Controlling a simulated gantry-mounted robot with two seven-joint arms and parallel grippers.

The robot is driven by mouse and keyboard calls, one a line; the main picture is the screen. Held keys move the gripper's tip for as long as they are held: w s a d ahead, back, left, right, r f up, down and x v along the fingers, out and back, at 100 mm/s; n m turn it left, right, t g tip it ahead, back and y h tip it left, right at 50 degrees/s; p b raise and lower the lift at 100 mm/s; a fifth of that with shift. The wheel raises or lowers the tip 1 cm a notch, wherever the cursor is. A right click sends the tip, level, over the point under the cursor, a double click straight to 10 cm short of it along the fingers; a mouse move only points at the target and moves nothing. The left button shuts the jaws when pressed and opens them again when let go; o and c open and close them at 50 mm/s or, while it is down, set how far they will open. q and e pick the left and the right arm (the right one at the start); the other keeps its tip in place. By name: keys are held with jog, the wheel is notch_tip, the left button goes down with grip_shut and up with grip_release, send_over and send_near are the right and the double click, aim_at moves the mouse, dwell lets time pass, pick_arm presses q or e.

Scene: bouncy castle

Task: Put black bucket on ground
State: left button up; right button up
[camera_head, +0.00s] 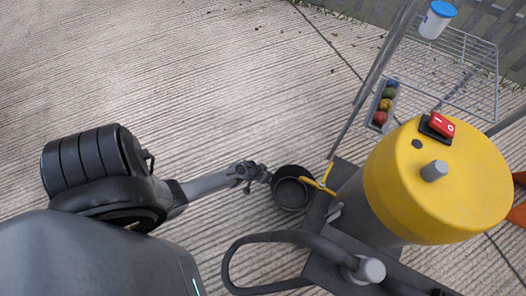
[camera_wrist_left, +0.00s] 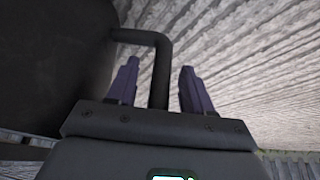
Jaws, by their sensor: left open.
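The black bucket (camera_head: 292,188) is round and dark, beside the yellow and grey machine in the head view. A yellow bracket-like piece (camera_head: 321,183) reaches from the machine to its rim; whether the bucket hangs from it or rests on the ground, I cannot tell. My left gripper (camera_head: 267,176) is at the bucket's left side. In the left wrist view, the bucket's dark body (camera_wrist_left: 55,65) fills the left, and its bent black handle (camera_wrist_left: 162,70) runs down between the open, purple-grey fingers of my left gripper (camera_wrist_left: 157,82). My right gripper is not visible.
The yellow-topped machine (camera_head: 440,185) with a red switch (camera_head: 440,125) stands right of the bucket. A black hose (camera_head: 262,238) curves below it. A wire rack (camera_head: 465,75) stands behind, with a tray of coloured balls (camera_head: 384,106). Ribbed concrete ground (camera_head: 230,90) is clear at left.

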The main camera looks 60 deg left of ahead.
pick_arm(q)
jog(key=shift+r, duration=0.1)
jog(key=s+d+r+m+p, duration=0.2)
jog(key=d+r, duration=0.4)
jog(key=r, duration=0.8)
jog(key=s+d+r+m+h+p, duration=0.1)
jog(key=d+r+p, duration=0.3)
jog(key=r, duration=1.1)
jog(key=s+d+r+m+p, duration=0.3)
jog(key=d+r, duration=0.5)
jog(key=r, duration=0.7)
jog(key=shift+s+d+r+m+g+h, duration=0.15)
jog(key=shift+s+r+m+g+h, duration=0.15)
jog(key=shift+m+g+h, duration=0.1)
notch_tip(320, 180, up, 64)
jog(key=p, duration=6.4)
notch_tip(320, 180, down, 75)
jog(key=b, duration=7.4)
jog(key=shift+f+b, duration=0.15)
jog(key=shift+b, duration=0.2)
